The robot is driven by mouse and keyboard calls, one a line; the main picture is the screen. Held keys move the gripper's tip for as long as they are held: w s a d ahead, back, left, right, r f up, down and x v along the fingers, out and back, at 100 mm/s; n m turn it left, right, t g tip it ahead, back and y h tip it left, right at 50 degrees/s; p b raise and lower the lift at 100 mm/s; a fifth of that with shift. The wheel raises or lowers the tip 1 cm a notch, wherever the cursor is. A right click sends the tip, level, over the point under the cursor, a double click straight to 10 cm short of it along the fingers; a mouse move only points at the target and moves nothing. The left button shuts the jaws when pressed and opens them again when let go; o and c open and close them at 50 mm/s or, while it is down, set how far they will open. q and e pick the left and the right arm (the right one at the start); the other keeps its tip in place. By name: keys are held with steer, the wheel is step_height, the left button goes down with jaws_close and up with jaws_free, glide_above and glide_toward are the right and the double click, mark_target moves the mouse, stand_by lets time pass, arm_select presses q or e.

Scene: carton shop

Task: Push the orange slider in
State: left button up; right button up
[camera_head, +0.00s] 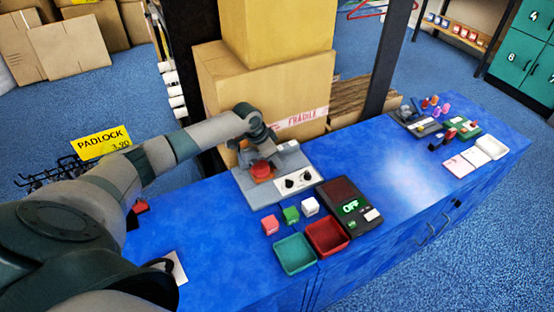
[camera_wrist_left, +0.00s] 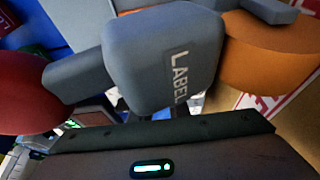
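A grey device (camera_head: 290,160) stands on the blue counter against the stacked cartons, with a red round part (camera_head: 262,171) and a white panel of dark knobs. My left gripper (camera_head: 250,148) is over its back left part and hides some of it. In the left wrist view, a grey block marked LABEL (camera_wrist_left: 165,60) is close to the camera. An orange part (camera_wrist_left: 268,52), which looks like the slider, sticks out to its right, and a dark red part (camera_wrist_left: 30,92) is on its left. My fingertips cannot be made out, nor whether they touch the orange part. My right gripper is not in view.
Stacked cartons (camera_head: 270,85) stand right behind the device. The counter's middle right (camera_head: 380,160) is clear.

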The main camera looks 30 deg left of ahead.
arm_select(q)
steer(key=o, duration=0.3)
steer(key=shift+r, duration=0.1)
